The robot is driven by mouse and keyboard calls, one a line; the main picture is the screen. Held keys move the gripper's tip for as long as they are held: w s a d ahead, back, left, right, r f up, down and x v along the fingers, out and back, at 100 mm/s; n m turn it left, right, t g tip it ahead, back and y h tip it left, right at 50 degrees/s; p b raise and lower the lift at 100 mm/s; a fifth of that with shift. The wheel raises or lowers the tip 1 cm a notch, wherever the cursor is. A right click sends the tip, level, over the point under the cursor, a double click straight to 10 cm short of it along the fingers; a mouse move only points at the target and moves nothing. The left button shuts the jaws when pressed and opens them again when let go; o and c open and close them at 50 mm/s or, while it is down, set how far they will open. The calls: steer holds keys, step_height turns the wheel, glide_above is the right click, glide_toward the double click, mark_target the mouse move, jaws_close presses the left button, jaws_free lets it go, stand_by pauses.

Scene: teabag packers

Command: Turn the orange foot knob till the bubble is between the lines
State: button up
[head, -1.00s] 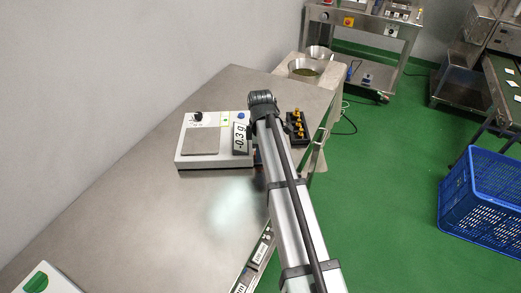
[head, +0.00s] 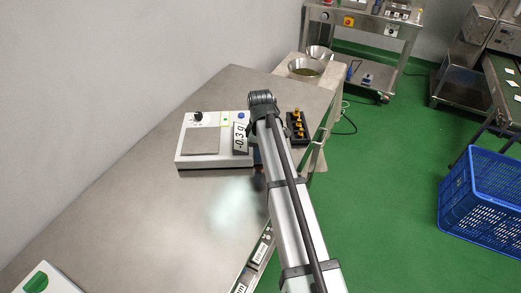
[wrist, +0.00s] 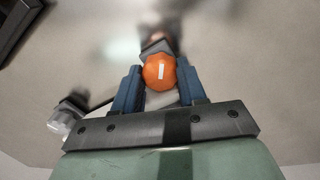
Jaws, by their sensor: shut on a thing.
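The orange foot knob (wrist: 159,72) shows in the wrist view with a white mark on its face. My gripper (wrist: 160,84) has its blue fingers on both sides of the knob and is shut on it. In the head view my arm covers the knob and the fingertips. The white scale (head: 214,163) stands on the steel table, with a square pan (head: 203,141) and a display (head: 241,137) reading -0.3 g. I cannot make out the bubble or its lines; a small clear part (wrist: 58,126) shows at the wrist view's lower left.
A black rack with several yellow-topped pieces (head: 298,127) stands right of the scale, close to my arm. The steel table (head: 130,215) is clear in front of the scale. A blue crate (head: 485,200) stands on the green floor at right.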

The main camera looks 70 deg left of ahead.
steer(key=o, duration=1.1)
steer(key=shift+c, duration=0.2)
